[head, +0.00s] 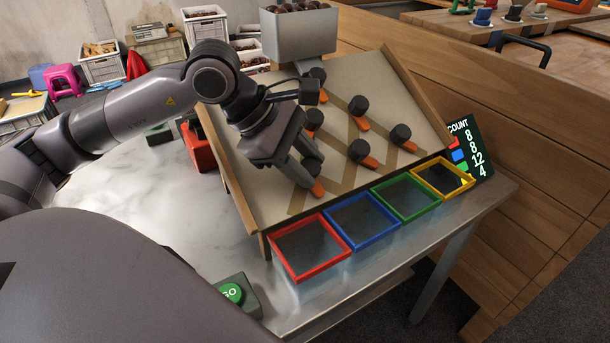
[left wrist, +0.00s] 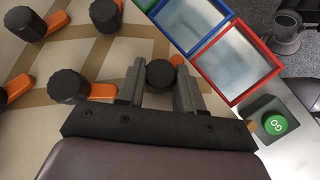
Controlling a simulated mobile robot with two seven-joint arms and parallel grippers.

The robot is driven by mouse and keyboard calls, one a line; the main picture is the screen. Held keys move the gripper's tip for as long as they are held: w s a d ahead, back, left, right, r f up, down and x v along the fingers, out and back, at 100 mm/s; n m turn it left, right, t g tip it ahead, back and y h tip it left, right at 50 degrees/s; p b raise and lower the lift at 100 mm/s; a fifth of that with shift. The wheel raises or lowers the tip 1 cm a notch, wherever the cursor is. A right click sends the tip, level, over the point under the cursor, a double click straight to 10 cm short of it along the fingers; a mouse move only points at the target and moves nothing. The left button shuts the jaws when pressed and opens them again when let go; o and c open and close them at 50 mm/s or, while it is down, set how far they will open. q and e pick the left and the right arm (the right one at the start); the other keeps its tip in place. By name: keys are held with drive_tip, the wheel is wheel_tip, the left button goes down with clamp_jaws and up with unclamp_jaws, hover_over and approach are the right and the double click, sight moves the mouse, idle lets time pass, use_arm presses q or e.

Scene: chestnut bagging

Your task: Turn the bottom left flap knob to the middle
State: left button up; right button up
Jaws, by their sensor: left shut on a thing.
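The bottom left flap knob (head: 313,167) is a dark round knob with an orange flap (head: 318,188), low on the sloped board above the red bin. My left gripper (head: 303,176) is over it in the head view and hides part of it. In the left wrist view the same knob (left wrist: 160,74) sits between the two fingers of my left gripper (left wrist: 160,84), which is shut on it. A little of its orange flap (left wrist: 177,60) shows just beyond the knob. My right gripper is in neither view.
The sloped board (head: 365,90) carries several other dark knobs with orange flaps, such as one at the right (head: 400,133). Red (head: 335,263), blue (head: 394,228), green (head: 437,207) and yellow (head: 468,187) bins line its lower edge. A green GO button (head: 232,293) sits at the front.

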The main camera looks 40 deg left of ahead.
use_arm(q)
drive_tip(key=shift+s+d, duration=0.1)
idle(0.5)
drive_tip(key=o, duration=1)
drive_tip(key=shift+o, duration=0.2)
drive_tip(key=shift+b+v, duration=0.35)
drive_tip(key=shift+v, duration=3.2)
